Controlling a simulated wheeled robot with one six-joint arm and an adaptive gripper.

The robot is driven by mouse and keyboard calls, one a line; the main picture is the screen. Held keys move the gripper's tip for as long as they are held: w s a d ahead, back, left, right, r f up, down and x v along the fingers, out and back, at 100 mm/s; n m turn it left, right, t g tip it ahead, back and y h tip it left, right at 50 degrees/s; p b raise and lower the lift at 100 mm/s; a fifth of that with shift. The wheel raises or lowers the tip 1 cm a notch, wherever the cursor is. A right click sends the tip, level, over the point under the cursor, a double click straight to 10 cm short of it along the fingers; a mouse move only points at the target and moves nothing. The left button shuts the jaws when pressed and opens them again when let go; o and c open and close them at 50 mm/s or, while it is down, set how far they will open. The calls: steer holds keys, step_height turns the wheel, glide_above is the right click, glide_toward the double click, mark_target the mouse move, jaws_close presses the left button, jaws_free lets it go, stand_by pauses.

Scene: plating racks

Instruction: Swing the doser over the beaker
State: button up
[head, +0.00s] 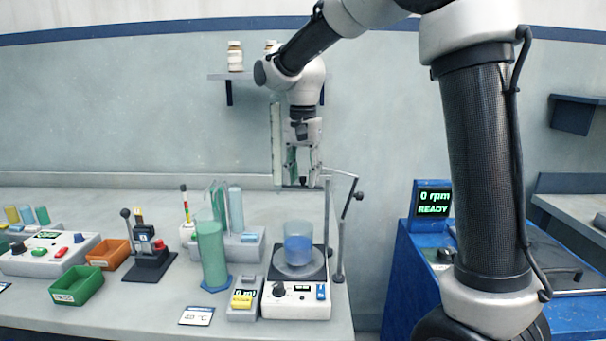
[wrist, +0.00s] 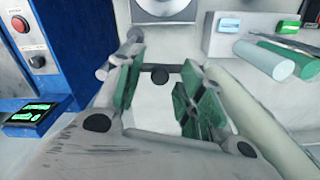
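The glass beaker (head: 298,242) holds blue liquid and stands on the round plate of a white stirrer (head: 297,305). In the head view, a thin bent arm (head: 341,173) with a black knob (head: 359,196) sits on posts at the stirrer's right rear; I take it for the doser, but cannot be sure. My gripper (head: 303,180) points down above and behind the beaker, near this arm's left end. In the wrist view my gripper (wrist: 160,88) has its green pads apart. A dark bar with a black knob (wrist: 160,75) shows between them; contact cannot be told.
A pale upright column (head: 278,145) stands close left of my gripper. A green cylinder (head: 211,255) and a tube rack (head: 240,248) stand left of the stirrer. A blue machine (head: 420,275) reading READY is at right. Bins and a control box lie farther left.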

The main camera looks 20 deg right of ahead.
jaws_close()
steer(key=shift+s, duration=0.1)
steer(key=s+n, duration=0.1)
steer(key=n, duration=0.2)
steer(key=s+n, duration=0.1)
steer(key=n, duration=0.1)
steer(key=shift+s+a, duration=0.2)
steer(key=shift+s, duration=0.15)
steer(key=shift+s+d+n, duration=0.2)
steer(key=shift+s+n, duration=0.3)
steer(key=shift+n, duration=0.6)
steer(key=shift+s+d+n, duration=0.2)
steer(key=shift+s+n, duration=0.35)
steer(key=shift+n, duration=0.55)
steer(key=shift+s+d+n, duration=0.2)
steer(key=shift+s+n, duration=0.3)
steer(key=shift+n, duration=0.6)
jaws_free()
